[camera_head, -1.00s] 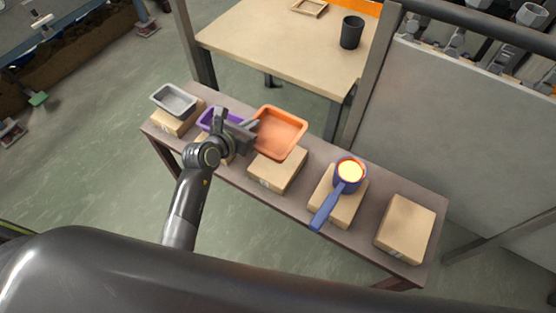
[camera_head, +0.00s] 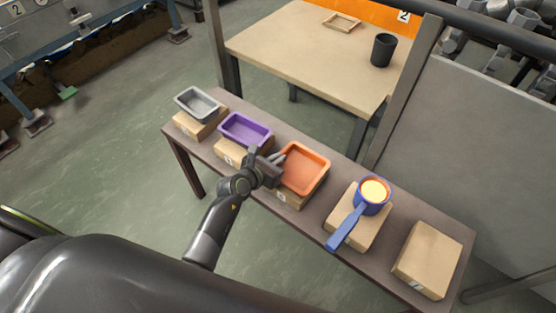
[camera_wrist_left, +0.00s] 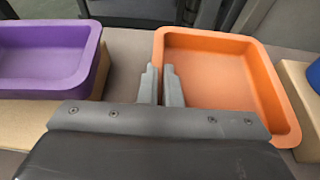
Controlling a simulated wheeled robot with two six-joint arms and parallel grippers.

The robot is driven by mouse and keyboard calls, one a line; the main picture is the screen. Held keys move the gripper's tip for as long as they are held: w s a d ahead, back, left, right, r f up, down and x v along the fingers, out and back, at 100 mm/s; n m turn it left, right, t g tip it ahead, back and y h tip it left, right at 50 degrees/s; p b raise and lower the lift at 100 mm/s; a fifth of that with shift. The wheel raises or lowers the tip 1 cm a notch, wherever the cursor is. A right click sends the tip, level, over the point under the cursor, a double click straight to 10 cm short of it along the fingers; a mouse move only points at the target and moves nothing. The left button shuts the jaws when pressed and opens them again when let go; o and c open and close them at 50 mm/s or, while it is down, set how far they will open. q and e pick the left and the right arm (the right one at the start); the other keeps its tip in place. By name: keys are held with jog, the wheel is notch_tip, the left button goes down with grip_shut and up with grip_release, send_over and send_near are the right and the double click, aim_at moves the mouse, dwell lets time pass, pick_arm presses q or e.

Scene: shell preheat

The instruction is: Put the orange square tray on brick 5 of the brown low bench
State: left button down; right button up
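The orange square tray (camera_head: 305,168) sits low over the middle brick (camera_head: 288,198) of the brown low bench (camera_head: 206,158); whether it rests fully on it is hard to tell. My left gripper (camera_head: 279,160) is at the tray's left side. In the left wrist view its two fingers (camera_wrist_left: 162,84) stand close together on either side of the tray's left wall, shut on it. The tray (camera_wrist_left: 215,75) is empty. The far right brick (camera_head: 428,258) is bare; its number is too small to read. My right gripper is not in view.
A purple tray (camera_head: 246,132) sits on the brick left of the orange one, and a grey tray (camera_head: 198,103) on the far left brick. A blue pan (camera_head: 345,228) with glowing contents stands on the brick to the right. A table (camera_head: 300,55) with a dark cup (camera_head: 383,50) stands behind.

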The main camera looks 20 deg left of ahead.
pick_arm(q)
jog(key=c, duration=2.1)
grip_release()
jog(key=shift+f, duration=0.1)
jog(key=o, duration=0.5)
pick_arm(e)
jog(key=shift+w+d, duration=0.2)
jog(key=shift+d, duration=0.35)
